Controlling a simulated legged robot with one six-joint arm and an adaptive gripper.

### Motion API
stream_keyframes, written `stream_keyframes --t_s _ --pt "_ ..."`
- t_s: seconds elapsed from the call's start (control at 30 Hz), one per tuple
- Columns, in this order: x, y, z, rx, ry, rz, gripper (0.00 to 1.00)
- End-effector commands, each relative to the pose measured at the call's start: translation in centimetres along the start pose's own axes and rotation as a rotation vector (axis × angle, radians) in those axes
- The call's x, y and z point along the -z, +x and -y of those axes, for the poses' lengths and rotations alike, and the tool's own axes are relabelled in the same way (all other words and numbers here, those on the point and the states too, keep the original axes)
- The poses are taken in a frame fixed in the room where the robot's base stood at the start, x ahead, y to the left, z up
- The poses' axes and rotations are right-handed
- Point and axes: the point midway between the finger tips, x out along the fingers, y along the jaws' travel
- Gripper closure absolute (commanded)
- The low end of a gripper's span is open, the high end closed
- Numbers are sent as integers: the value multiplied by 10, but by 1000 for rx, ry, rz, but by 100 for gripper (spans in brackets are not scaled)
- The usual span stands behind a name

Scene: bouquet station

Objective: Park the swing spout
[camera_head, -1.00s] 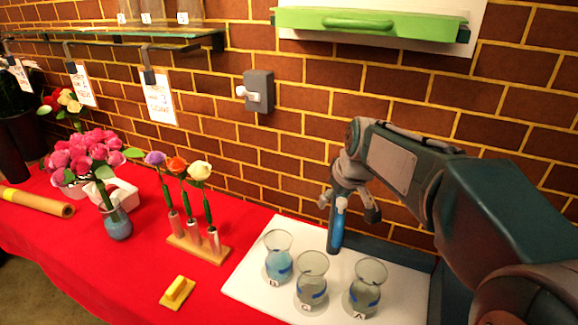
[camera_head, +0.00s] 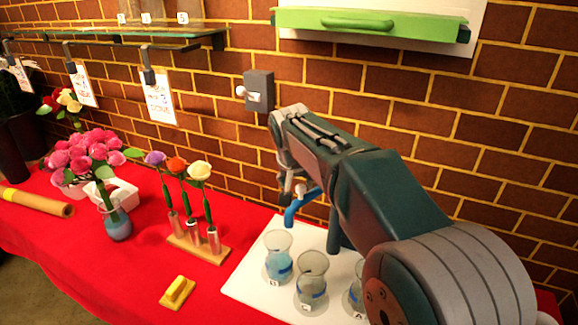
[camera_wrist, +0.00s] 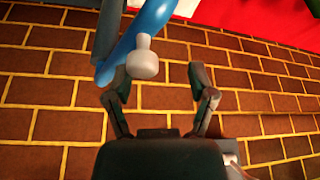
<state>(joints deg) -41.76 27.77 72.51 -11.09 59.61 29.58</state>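The blue swing spout (camera_head: 303,204) points left from its dark post (camera_head: 340,236), above the back of the white board. It also shows at the top of the wrist view (camera_wrist: 148,28), with a pale grey knob (camera_wrist: 143,62) sticking out from it. My gripper (camera_wrist: 163,82) is open, its two fingers spread apart. The knob lies between the fingers in the picture, close to the left finger; I cannot tell whether they touch. In the head view my arm hides most of the gripper and part of the post.
Glass beakers (camera_head: 312,284) stand on the white board (camera_head: 243,279) below the spout, one partly behind my arm. A flower stand (camera_head: 198,247) and a yellow block (camera_head: 177,291) are to the left. A grey wall box (camera_head: 259,92) is close to my arm.

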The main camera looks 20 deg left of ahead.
Motion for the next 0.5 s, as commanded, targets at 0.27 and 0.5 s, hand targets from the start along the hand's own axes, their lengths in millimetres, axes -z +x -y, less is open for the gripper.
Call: stream_keyframes --t_s 0.27,0.5 --pt "11 -21 13 -34 93 -4 30" --pt "11 -47 13 -35 92 -1 30"
